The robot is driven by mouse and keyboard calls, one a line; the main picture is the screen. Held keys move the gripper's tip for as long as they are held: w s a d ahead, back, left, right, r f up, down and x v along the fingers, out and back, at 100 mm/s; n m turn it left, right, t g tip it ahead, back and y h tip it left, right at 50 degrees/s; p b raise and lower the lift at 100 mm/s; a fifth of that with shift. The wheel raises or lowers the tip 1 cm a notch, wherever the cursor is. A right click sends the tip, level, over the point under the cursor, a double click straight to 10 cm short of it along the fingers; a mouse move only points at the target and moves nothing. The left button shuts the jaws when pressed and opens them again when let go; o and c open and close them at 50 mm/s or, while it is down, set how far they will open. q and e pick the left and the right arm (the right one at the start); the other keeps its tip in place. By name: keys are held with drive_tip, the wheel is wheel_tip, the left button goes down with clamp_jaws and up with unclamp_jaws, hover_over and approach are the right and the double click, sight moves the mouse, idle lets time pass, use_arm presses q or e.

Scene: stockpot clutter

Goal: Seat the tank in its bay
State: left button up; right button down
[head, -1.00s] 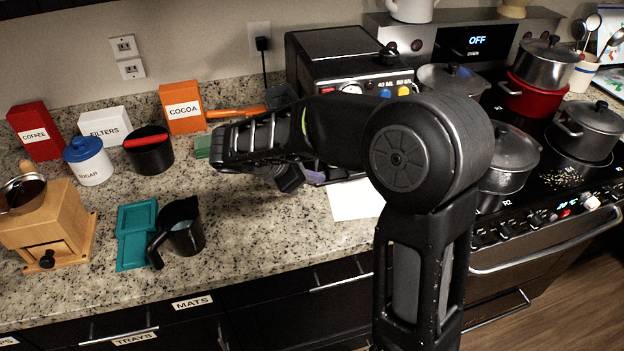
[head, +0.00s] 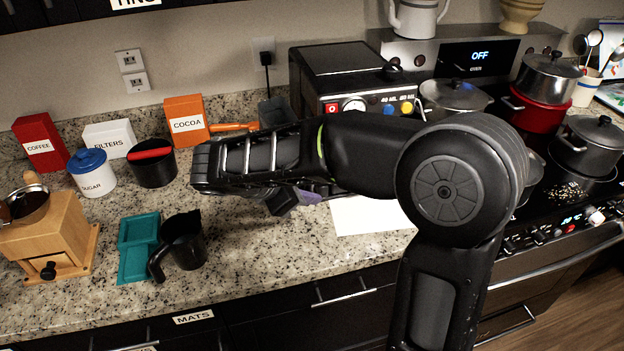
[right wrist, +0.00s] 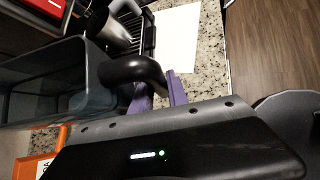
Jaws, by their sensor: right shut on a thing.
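The tank (right wrist: 48,88) is a dark blue-grey, open box-shaped container at the left of the right wrist view. A black rounded handle (right wrist: 128,68) shows in front of it. My right gripper (right wrist: 160,92), with purple fingers, is shut at this handle. In the head view part of the tank (head: 276,112) shows behind my right forearm, just left of the espresso machine (head: 345,75). My arm hides the rest and most of the right gripper; a bit of purple (head: 309,196) shows below the wrist. The bay cannot be made out. My left gripper is not in view.
A cocoa box (head: 186,122), filters box (head: 108,138), sugar jar (head: 93,173) and black canister (head: 152,164) stand left of my arm. White paper (head: 368,216) lies in front of the machine. The front counter is mostly clear.

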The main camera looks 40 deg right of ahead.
drive_tip(key=s+a+p, duration=0.6)
drive_tip(key=s+a, duration=0.2)
drive_tip(key=a, duration=0.3)
drive_tip(key=shift+s+a, duration=0.25)
drive_tip(key=shift+s, duration=0.1)
idle(0.8)
